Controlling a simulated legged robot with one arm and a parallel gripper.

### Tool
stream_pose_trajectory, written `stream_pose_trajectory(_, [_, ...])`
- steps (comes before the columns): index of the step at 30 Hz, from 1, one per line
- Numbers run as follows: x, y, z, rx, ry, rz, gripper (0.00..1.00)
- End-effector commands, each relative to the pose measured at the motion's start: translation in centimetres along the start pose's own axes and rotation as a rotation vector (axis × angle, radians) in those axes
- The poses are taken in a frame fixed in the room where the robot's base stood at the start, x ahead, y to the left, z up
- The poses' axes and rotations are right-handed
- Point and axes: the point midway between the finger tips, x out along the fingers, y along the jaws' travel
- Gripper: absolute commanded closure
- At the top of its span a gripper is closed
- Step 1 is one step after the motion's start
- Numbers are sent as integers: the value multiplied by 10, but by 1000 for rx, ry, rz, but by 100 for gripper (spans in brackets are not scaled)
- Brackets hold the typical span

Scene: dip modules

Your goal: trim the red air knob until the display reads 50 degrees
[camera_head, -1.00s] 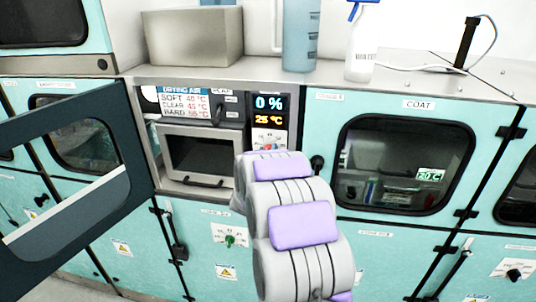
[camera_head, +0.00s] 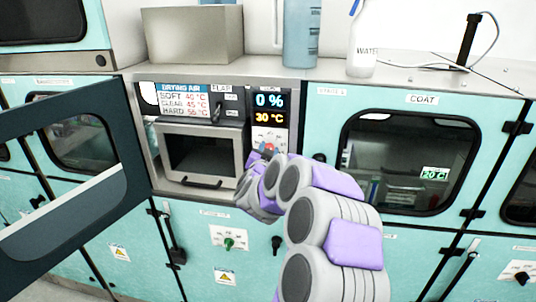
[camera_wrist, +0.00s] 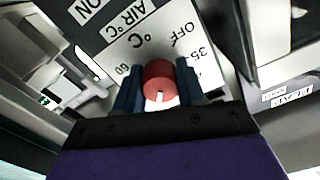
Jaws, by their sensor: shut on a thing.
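The red air knob (camera_wrist: 159,84) shows in the wrist view, with a white mark on its face, on a white dial plate (camera_wrist: 158,35) lettered AIR °C, OFF, 35 and 60. My gripper (camera_wrist: 160,88) is shut on the knob, one blue finger on each side. In the head view my gripper (camera_head: 266,150) is at the panel below the display, and only a little red shows there. The display (camera_head: 269,110) reads 0 % in blue above 30 °C in orange.
A drying air card (camera_head: 183,102) lists SOFT 40, CLEAR 45 and HARD 55 °C. Below it is a framed oven opening (camera_head: 200,155). A dark-framed door (camera_head: 118,150) stands open at left. A bottle marked WATER (camera_head: 362,50) stands on the counter.

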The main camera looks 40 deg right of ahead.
Motion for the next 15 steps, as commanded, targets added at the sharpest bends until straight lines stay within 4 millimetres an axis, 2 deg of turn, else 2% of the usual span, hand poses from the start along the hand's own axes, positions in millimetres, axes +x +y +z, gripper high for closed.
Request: stream_pose_trajectory(15, [0, 1, 2, 56, -5, 3, 91])
